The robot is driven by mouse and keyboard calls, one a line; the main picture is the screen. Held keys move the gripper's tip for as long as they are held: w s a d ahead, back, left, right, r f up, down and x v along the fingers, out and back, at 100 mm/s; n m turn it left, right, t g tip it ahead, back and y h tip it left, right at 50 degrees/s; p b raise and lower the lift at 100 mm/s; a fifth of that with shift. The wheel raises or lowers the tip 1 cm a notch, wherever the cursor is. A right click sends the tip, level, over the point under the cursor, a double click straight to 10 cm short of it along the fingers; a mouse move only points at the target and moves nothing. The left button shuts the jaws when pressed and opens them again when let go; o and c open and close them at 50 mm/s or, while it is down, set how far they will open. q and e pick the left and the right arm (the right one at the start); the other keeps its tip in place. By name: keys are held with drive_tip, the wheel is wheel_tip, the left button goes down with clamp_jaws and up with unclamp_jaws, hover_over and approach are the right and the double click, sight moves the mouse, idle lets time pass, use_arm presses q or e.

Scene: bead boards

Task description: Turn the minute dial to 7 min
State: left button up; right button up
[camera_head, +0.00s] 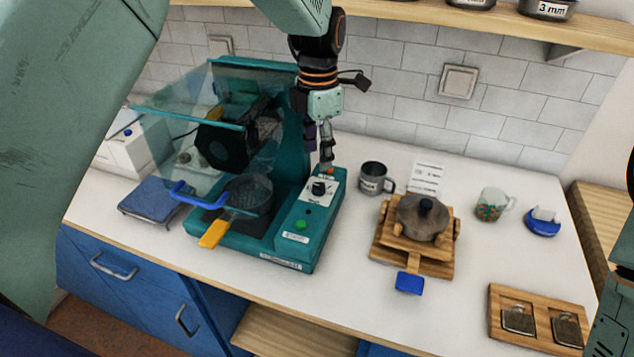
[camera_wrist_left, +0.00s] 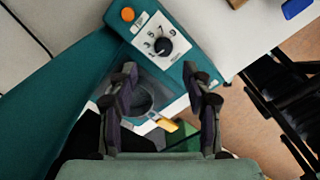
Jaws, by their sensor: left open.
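The minute dial (camera_head: 319,188) is a black knob on a white scale on top of the teal machine's control panel. My left gripper (camera_head: 326,156) hangs above the panel's far end, pointing down. In the left wrist view my left gripper (camera_wrist_left: 160,82) is open and empty, with the dial beyond its fingertips and apart from them. Part of my right arm shows at the right edge, its gripper out of view.
An orange button (camera_wrist_left: 128,14) and a green button (camera_head: 302,225) share the panel. The machine's clear lid (camera_head: 190,95) stands raised beside the arm. A metal mug (camera_head: 373,180) and a wooden press (camera_head: 385,240) stand to the right. A pan with a yellow handle (camera_head: 214,234) sits at the machine's front.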

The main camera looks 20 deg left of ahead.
sight(318, 186)
use_arm(q)
drive_tip(key=shift+s+d+f, duration=0.2)
drive_tip(key=shift+d+f, duration=0.1)
drive_tip(key=shift+f, duration=0.2)
drive_tip(key=f, duration=0.6)
drive_tip(key=shift+a, duration=0.25)
drive_tip(key=shift+s+d+f, duration=0.1)
drive_tip(key=shift+d+f, duration=0.1)
drive_tip(key=shift+f, duration=0.1)
drive_tip(key=shift+s+r, duration=0.1)
drive_tip(key=shift+s, duration=0.05)
drive_tip(key=shift+c, duration=0.3)
drive_tip(key=shift+a, duration=0.15)
drive_tip(key=shift+c, duration=1.4)
clamp_jaws()
